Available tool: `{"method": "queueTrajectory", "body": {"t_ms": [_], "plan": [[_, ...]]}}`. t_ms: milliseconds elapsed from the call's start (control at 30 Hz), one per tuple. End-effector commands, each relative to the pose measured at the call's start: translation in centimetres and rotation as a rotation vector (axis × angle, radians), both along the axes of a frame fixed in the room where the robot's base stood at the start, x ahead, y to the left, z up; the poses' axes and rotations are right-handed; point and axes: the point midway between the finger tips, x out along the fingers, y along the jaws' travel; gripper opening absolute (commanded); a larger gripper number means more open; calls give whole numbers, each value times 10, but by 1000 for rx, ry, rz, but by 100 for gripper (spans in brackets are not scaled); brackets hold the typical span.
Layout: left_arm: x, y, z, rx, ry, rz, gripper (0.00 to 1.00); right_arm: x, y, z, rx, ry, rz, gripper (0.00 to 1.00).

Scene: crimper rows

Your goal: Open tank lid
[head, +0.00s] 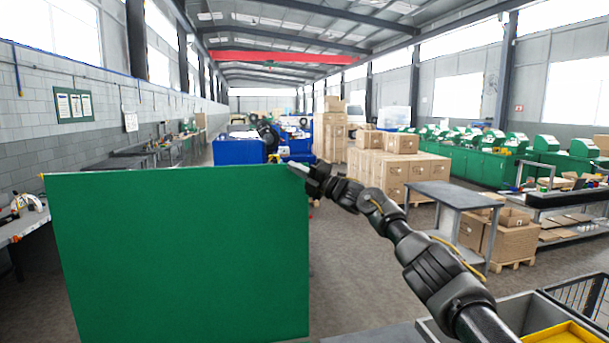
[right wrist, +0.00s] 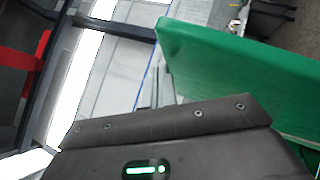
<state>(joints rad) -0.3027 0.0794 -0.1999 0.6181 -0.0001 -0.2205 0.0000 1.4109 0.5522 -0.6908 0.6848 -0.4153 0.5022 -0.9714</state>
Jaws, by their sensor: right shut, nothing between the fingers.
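A large flat green panel (head: 180,255), which looks like the tank lid, stands raised and nearly upright in front of me in the head view. It hides whatever is behind it. In the right wrist view the green panel (right wrist: 245,75) fills the upper right. My right gripper (head: 293,167) is at the panel's top right corner. Its fingers (right wrist: 166,88) are shut with nothing between them, close beside the panel's edge; I cannot tell whether they touch it. The tank itself cannot be made out. My left gripper is not in view.
A grey table (head: 455,194) and stacked cardboard boxes (head: 398,168) stand to the right. A yellow bin (head: 565,333) is at the lower right. A workbench (head: 22,222) runs along the left wall. Open floor (head: 350,260) lies right of the panel.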

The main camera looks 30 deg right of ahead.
Motion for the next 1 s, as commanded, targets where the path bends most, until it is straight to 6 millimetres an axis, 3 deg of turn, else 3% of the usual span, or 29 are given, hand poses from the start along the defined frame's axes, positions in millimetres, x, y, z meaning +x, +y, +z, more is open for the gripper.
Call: {"method": "queueTrajectory", "body": {"t_ms": [400, 600, 1000], "plan": [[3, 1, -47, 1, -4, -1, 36, -52, -38, -30, -3, -1, -1, 0], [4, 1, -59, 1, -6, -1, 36, -74, -52, -35, -2, -2, -1, 0], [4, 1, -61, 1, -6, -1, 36, -81, -57, -35, 0, 0, 0, 0]]}}
